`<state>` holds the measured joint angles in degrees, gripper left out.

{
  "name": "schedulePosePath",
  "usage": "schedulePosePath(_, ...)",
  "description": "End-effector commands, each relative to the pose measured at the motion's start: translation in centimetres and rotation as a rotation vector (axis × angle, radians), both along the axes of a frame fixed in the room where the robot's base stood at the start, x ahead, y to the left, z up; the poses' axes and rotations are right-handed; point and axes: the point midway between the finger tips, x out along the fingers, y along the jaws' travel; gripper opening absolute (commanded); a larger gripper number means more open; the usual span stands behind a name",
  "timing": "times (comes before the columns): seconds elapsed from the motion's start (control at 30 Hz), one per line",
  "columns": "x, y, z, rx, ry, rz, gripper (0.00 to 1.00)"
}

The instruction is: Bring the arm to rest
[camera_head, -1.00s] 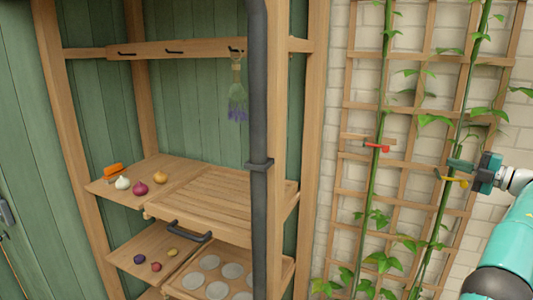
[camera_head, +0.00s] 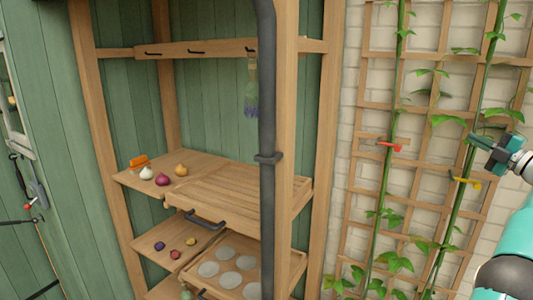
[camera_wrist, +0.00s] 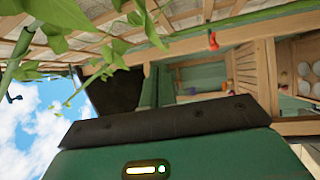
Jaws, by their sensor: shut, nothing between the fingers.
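My gripper (camera_head: 484,144) is at the right edge of the head view, in front of the trellis, with its arm reaching in from the lower right. It is shut and holds nothing. A yellow clip (camera_head: 465,181) sits on the right green stem just below and left of it, apart from the fingers. A red clip (camera_head: 390,146) sits on the left stem. In the wrist view, the dark and green gripper body (camera_wrist: 165,135) fills the lower part, and the fingertips cannot be made out. The red clip (camera_wrist: 213,41) also shows there, beyond the gripper.
The wooden trellis (camera_head: 362,130) with leafy stems stands close to my gripper. A wooden shelf unit (camera_head: 330,110) with a dark pipe (camera_head: 267,190) stands left of it. Bulbs, such as the purple onion (camera_head: 162,179), lie on its shelves. A leaf (camera_wrist: 60,14) hangs close to the wrist camera.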

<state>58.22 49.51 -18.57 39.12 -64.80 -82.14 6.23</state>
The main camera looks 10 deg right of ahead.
Motion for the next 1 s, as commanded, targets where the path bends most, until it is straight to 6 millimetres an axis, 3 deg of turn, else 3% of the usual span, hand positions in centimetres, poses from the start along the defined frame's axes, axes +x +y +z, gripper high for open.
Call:
schedulePosePath(0.03, 0.7, 0.8, 1.8, 0.017, -0.029, -0.019, 0.0)
schedulePosePath(0.3, 4.0, 5.0, 10.3, 0.228, -0.19, -0.194, 0.0)
schedulePosePath(0.4, 4.8, 7.5, 12.8, 0.36, -0.235, -0.27, 0.0)
schedulePosePath(0.53, 5.2, 11.1, 14.1, 0.546, -0.248, -0.358, 0.0)
schedulePosePath(0.67, 5.0, 15.6, 13.5, 0.738, -0.211, -0.434, 0.0)
schedulePosePath(0.77, 4.6, 19.7, 11.7, 0.881, -0.144, -0.486, 0.0)
schedulePosePath(0.87, 3.7, 24.4, 9.0, 1.015, -0.048, -0.533, 0.0)
schedulePosePath(1.0, 1.4, 31.7, 3.9, 1.176, 0.135, -0.592, 0.0)
